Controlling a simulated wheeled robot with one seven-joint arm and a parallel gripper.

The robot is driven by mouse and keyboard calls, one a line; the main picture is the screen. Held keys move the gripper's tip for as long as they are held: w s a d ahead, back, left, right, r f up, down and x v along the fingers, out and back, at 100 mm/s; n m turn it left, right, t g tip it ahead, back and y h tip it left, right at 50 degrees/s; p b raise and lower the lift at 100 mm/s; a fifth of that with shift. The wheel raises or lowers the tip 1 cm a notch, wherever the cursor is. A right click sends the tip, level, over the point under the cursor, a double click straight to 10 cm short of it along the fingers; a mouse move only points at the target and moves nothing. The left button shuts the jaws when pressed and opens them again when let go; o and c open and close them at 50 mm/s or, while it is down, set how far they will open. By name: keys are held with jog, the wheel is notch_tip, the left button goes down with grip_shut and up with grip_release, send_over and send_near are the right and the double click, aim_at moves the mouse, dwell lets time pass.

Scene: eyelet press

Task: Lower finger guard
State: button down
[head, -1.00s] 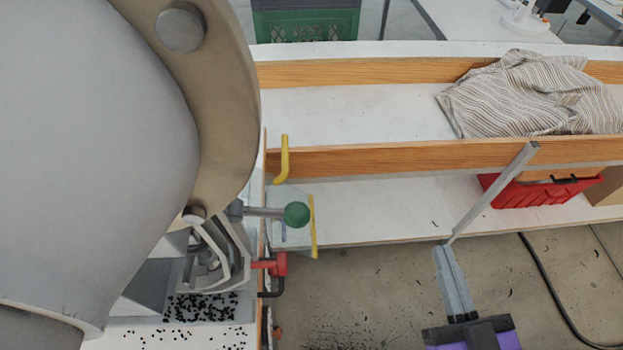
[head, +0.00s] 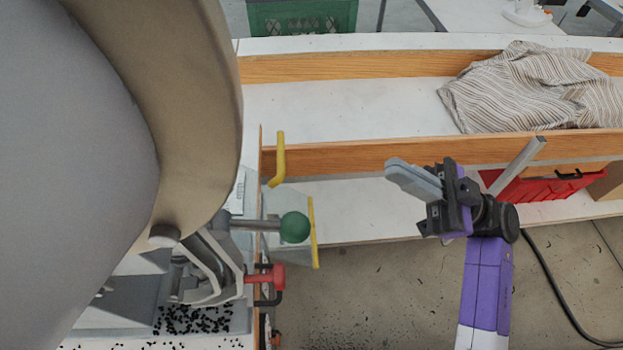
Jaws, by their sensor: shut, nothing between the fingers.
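A clear panel with a yellow edge strip (head: 315,233), seemingly the finger guard, stands at the right side of the press. A bent yellow bar (head: 278,160) is just above it in the picture; whether the two join is not clear. A lever with a green ball knob (head: 295,227) overlaps the panel. The press (head: 205,265) is partly hidden at the left. My gripper (head: 404,176) is right of the panel, well apart from it, with its grey fingers shut and empty, pointing left.
A large grey and tan rounded body (head: 150,90) blocks the left of the view. A red-handled clamp (head: 268,279) sticks out below the knob. Black eyelets (head: 195,320) lie below the press. A striped cloth (head: 535,88) and a red crate (head: 545,188) are at the right.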

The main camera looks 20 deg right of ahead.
aim_at(279, 181)
jog(key=shift+w+a+r+m+g+p, duration=0.15)
jog(key=shift+a+g+p, duration=0.35)
jog(key=shift+a, duration=1.6)
jog(key=shift+a+r+m+g+p, duration=0.1)
jog(key=shift+a+r+g+p, duration=0.3)
jog(key=shift+a, duration=1.65)
jog(key=shift+w+a+r+m+g+p, duration=0.15)
jog(key=shift+a+g+p, duration=0.45)
jog(key=shift+a, duration=1.5)
jog(key=shift+s+f, duration=0.1)
jog(key=shift+f, duration=0.05)
